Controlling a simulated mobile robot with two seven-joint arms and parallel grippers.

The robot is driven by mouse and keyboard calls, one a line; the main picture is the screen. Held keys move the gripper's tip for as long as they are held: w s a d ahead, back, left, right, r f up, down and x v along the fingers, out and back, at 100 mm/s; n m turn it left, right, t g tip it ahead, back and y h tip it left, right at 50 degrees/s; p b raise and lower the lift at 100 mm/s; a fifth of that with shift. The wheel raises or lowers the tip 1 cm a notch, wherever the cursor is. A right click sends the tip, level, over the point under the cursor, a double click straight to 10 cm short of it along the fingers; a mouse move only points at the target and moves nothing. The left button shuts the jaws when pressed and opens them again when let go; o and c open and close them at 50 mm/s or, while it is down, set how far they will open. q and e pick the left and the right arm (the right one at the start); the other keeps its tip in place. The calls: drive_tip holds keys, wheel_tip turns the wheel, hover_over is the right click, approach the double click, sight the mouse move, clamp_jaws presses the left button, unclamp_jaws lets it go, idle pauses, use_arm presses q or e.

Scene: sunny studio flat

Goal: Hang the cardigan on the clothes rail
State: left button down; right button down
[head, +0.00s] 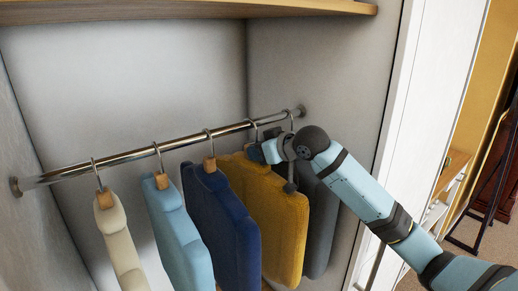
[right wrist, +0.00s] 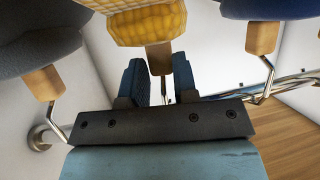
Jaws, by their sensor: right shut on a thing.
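The yellow knitted cardigan (head: 270,207) hangs among other clothes, between a navy and a grey garment. Its hanger hook (head: 254,133) appears to be at the clothes rail (head: 142,153); I cannot tell whether it rests its weight there. My right gripper (head: 268,152) is just below the rail at the cardigan's top. In the right wrist view, the cardigan (right wrist: 150,24) is at the top. Its wooden hanger neck (right wrist: 158,57) is between the two blue fingers, and my right gripper is shut on it. My left gripper is not in view.
A cream garment (head: 122,240), a light blue one (head: 180,235) and a navy one (head: 222,215) hang to the left. A grey garment (head: 318,225) hangs close on the right. A wooden shelf (head: 180,12) is above, and the closet's side wall (head: 340,80) is close to my arm.

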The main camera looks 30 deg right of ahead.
drive_tip(key=c, duration=0.8)
unclamp_jaws()
drive_tip(key=shift+f, duration=0.1)
drive_tip(key=b+v, duration=0.3)
drive_tip(key=v, duration=1.1)
drive_tip(key=shift+b, duration=0.3)
drive_tip(key=shift+f, duration=0.1)
